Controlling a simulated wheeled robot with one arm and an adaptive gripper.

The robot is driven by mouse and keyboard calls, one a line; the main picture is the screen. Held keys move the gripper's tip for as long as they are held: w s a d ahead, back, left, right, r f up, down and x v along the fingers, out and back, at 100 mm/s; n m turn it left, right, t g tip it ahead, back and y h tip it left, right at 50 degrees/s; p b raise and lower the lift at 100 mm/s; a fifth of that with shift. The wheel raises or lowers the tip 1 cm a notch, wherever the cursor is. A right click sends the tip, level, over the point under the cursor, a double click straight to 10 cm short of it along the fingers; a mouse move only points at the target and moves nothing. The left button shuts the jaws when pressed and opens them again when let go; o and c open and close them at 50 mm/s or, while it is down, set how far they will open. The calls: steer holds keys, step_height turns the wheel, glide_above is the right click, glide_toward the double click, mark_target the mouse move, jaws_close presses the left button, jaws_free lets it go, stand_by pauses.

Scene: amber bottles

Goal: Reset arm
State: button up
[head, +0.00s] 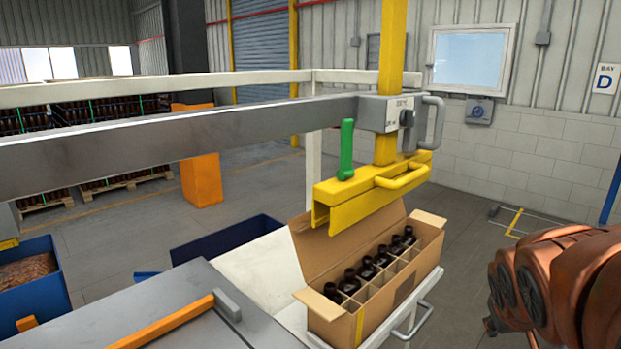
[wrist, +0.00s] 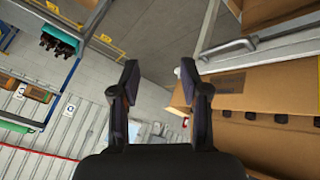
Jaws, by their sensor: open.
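My arm (head: 565,285), copper coloured, shows at the right edge of the head view; its gripper end is not clear there. In the wrist view my gripper (wrist: 158,80) is open, with two dark fingers apart and nothing between them. An open cardboard box (head: 390,300) with dividers holds several dark bottles (head: 370,268) in the head view. It stands on a white stand, left of my arm. In the wrist view a cardboard box (wrist: 240,130) lies to the right of the fingers, apart from them.
A yellow press head (head: 370,190) with a green handle (head: 346,150) hangs over the box from a grey beam (head: 180,145). A grey table (head: 170,310) is at front left, with a blue bin (head: 40,300) beyond.

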steer(key=s+a+f+g+y, duration=0.2)
steer(key=s+a+f, duration=0.3)
steer(key=s, duration=0.5)
steer(key=s+a+f+g+y, duration=0.2)
steer(key=s+a+f+g, duration=0.3)
steer(key=s+a, duration=0.5)
steer(key=shift+s+a+n+y, duration=0.25)
steer(key=shift+s+n+y, duration=0.05)
steer(key=shift+s, duration=0.3)
